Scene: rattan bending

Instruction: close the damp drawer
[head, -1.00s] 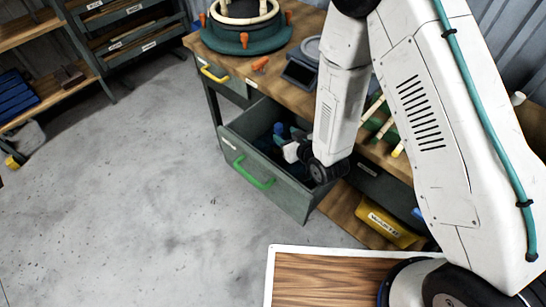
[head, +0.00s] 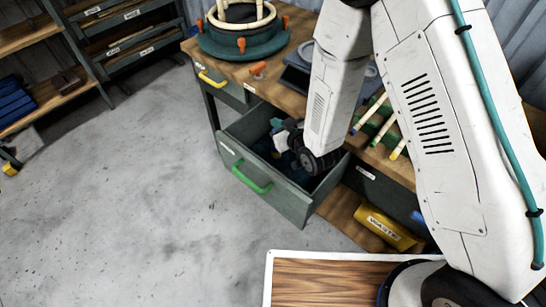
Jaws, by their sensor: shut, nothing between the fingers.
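A dark grey-green drawer with a green handle (head: 251,175) stands open, pulled well out from the workbench. Its label is too small to read, so I cannot confirm that it is the damp drawer. My gripper (head: 275,135) is over or inside the open drawer, near its back left part. It is small and dark in the picture, partly merging with blue things in the drawer, and its fingers show no object between them. My wrist and forearm hide part of the drawer's right inside. The gripper is away from the green handle.
A shut drawer with a yellow handle (head: 212,79) sits above left. The bench top holds a round bending form (head: 243,40), an orange clamp (head: 258,68) and pale rods (head: 370,112). A yellow waste bin (head: 390,227) is on the lower shelf. The floor left is clear.

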